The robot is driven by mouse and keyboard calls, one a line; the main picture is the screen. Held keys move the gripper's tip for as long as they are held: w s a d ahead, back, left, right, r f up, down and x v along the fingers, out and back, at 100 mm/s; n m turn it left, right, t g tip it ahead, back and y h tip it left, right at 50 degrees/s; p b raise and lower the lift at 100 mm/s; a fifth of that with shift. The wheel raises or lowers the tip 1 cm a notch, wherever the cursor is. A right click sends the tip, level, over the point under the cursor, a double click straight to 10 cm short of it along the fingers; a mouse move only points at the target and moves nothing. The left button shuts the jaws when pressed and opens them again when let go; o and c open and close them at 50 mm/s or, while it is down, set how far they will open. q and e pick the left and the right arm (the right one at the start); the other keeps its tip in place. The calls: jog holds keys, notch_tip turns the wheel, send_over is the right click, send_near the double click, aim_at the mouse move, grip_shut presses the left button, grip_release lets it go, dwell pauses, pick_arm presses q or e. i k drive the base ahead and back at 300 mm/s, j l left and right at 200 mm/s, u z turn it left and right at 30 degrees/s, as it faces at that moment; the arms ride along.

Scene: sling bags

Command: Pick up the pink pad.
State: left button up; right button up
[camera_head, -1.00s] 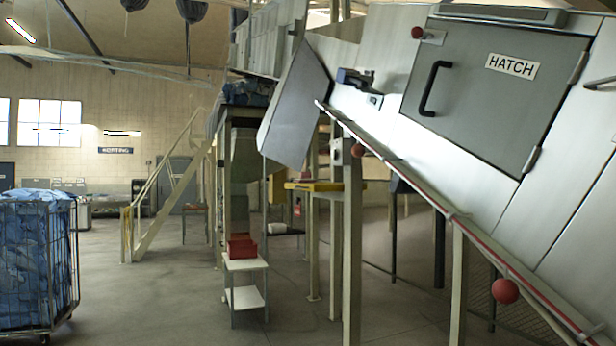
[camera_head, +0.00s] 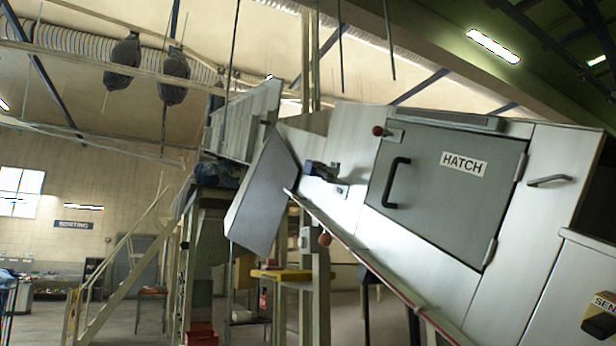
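I see no pink pad in the head view. Neither of my grippers shows in this view. The nearest large thing is a grey metal machine with a closed door marked HATCH (camera_head: 445,190), which has a black handle. A yellow ledge (camera_head: 282,274) sits on posts under the machine's left part. A red bin (camera_head: 201,333) shows at the bottom edge, partly cut off.
Stairs with a pale handrail (camera_head: 118,268) stand at the left. Dark bags (camera_head: 122,62) hang from an overhead rail. Posts under the machine block the middle. Some floor is clear at the lower left.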

aim_at(272, 264)
jog(key=u, duration=0.4)
jog(key=i+j+u, duration=0.1)
jog(key=u, duration=0.25)
jog(key=i+u, duration=0.15)
jog(key=u, duration=0.25)
jog(key=i, duration=5.15)
jog(key=i+z, duration=0.15)
jog(key=z, duration=0.2)
jog(key=i+z, duration=0.1)
jog(key=z, duration=0.25)
jog(key=i+z, duration=0.15)
jog(key=z, duration=0.2)
